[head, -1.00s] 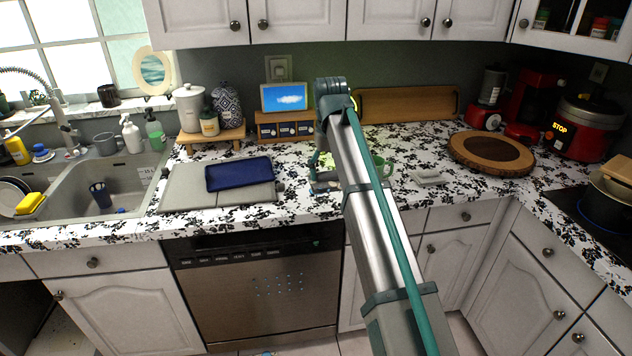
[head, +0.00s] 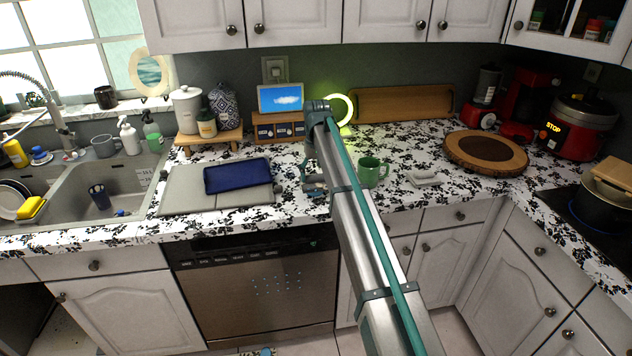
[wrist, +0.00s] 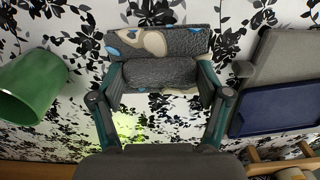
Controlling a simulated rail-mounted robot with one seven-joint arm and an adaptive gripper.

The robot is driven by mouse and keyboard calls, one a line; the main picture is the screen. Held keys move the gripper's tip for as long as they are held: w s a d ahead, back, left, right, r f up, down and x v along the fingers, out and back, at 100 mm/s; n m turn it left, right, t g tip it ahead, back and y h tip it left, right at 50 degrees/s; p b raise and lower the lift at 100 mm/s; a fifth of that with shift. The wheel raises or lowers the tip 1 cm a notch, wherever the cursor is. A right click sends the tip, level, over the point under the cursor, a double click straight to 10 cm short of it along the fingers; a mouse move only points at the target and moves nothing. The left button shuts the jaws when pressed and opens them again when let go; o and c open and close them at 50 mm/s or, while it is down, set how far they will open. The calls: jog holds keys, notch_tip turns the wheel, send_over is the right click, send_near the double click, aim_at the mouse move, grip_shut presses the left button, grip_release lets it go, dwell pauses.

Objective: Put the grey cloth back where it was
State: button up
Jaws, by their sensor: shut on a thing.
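The grey cloth (wrist: 160,72) shows in the wrist view as a folded dark grey bundle, with a blue, cream and grey patterned part along its far edge. My gripper (wrist: 160,84) has a finger on each side of the cloth and is shut on it. The cloth is over the black-and-white floral counter; I cannot tell whether it touches it. In the head view, my gripper (head: 314,184) is low over the counter, between the blue tray and the green mug. My arm hides part of it, and the cloth is hard to make out there.
The blue tray (head: 238,175) lies on a grey board (head: 185,196) left of my gripper. The green mug (head: 371,172) and a small white dish (head: 424,179) stand to the right. A wooden shelf (head: 280,128) with a screen stands behind. Patches of bare counter lie around my gripper.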

aim_at(316, 183)
jog(key=shift+w+f, duration=0.15)
jog(key=shift+f, duration=0.05)
jog(key=shift+w+a+f+p, duration=0.15)
jog(key=shift+f+p, duration=0.3)
jog(key=shift+f, duration=1.35)
jog(key=shift+f, duration=0.1)
jog(key=o, duration=1)
notch_tip(316, 183, up, 12)
jog(key=shift+r+b, duration=0.15)
jog(key=shift+b, duration=1.05)
